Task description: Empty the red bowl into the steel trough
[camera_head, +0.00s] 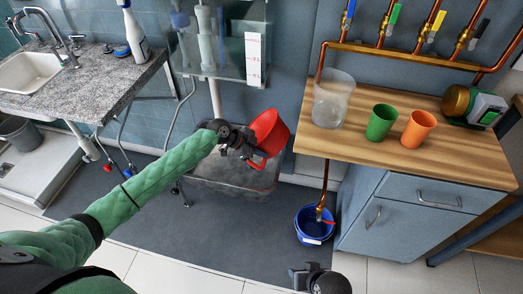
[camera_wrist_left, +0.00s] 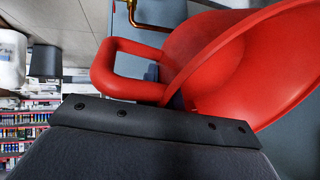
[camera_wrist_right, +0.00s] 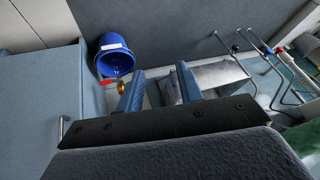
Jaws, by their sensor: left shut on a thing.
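The red bowl (camera_head: 270,132) is held above the steel trough (camera_head: 205,182) in the head view, tilted well over. My left gripper (camera_head: 250,152) is shut on the bowl's loop handle. In the left wrist view the bowl (camera_wrist_left: 275,75) fills the upper right, with its handle (camera_wrist_left: 118,70) at the jaws. I cannot tell whether anything is left in it. The trough stands low on the dark mat, partly hidden by my left arm and the bowl; it also shows in the right wrist view (camera_wrist_right: 222,78). My right gripper (camera_wrist_right: 160,88) is open and empty.
A wooden-topped cabinet (camera_head: 430,150) at right carries a clear beaker (camera_head: 332,98), a green cup (camera_head: 381,121) and an orange cup (camera_head: 418,128). A blue bucket (camera_head: 313,228) stands on the floor by it. A sink counter (camera_head: 100,85) is at left. A glass tank (camera_head: 225,50) hangs above the trough.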

